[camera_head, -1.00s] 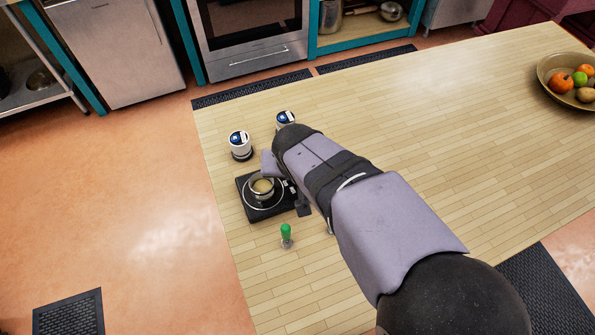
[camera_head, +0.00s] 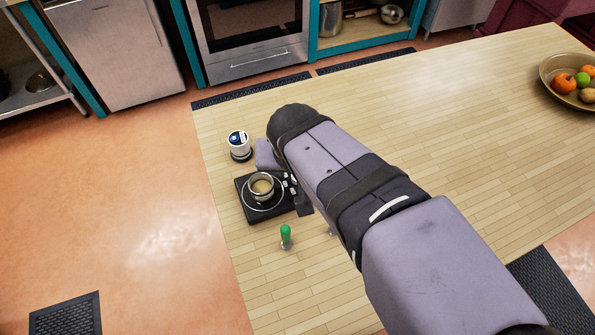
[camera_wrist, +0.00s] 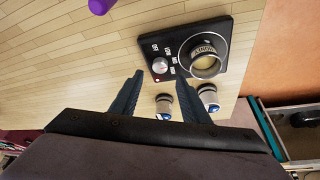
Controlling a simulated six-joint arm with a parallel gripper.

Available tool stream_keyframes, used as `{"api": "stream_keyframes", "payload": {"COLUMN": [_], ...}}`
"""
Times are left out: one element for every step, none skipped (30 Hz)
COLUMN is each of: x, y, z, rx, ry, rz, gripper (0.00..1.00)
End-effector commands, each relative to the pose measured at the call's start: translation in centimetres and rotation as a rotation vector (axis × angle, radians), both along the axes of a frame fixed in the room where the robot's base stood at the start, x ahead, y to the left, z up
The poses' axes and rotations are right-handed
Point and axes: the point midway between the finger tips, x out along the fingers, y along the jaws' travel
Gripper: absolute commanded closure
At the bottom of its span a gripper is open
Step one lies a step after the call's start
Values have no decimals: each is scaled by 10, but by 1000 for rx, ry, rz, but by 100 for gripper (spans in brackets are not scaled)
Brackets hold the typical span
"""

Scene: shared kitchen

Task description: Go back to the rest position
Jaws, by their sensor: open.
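My gripper (camera_wrist: 160,82) is open in the wrist view, with its two dark fingers apart and nothing held between them. Beyond the fingers are a black hot plate (camera_wrist: 182,72) with a knob and a small metal pot (camera_wrist: 207,66) on it. The head view shows the hot plate (camera_head: 247,207) and the pot (camera_head: 262,186) holding something pale yellow. In the head view my arm reaches over the table just right of the hot plate, and hides the gripper's fingertips.
Two white canisters stand by the hot plate: one (camera_wrist: 164,105) shows between the fingers, the other (camera_wrist: 208,97) beyond them. A green-topped shaker (camera_head: 286,236) stands in front. A purple-topped object (camera_wrist: 101,5) is partly cut off. A fruit bowl (camera_head: 556,92) is far right; the table's middle is clear.

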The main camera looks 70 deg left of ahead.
Motion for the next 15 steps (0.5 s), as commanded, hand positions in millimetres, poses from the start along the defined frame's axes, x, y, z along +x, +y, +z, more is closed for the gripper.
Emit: {"api": "stream_keyframes", "payload": {"x": [-1,-1,-1,-2,-2,-2,-2,-2,-2,-2,-2,-2,-2,-2,-2], "y": [-1,-2,-3,-3,-3,-4,-4,-4,-4,-4,-4,-4,-4,-4,-4], "z": [3,5,7,9,10,10,11,11,11,11,11,11,11,11,11], "rx": [1,1,1,1,1,1,0,0,0,0,0,0,0,0,0], "ry": [0,-1,0,0,0,0,0,0,0,0,0,0,0,0,0], "rz": [0,1,1,1,1,1,1,1,0,0,0,0,0,0,0], "gripper": [58,58,58,58,58,58,58,58,58,58,58,58,58,58,58]}}
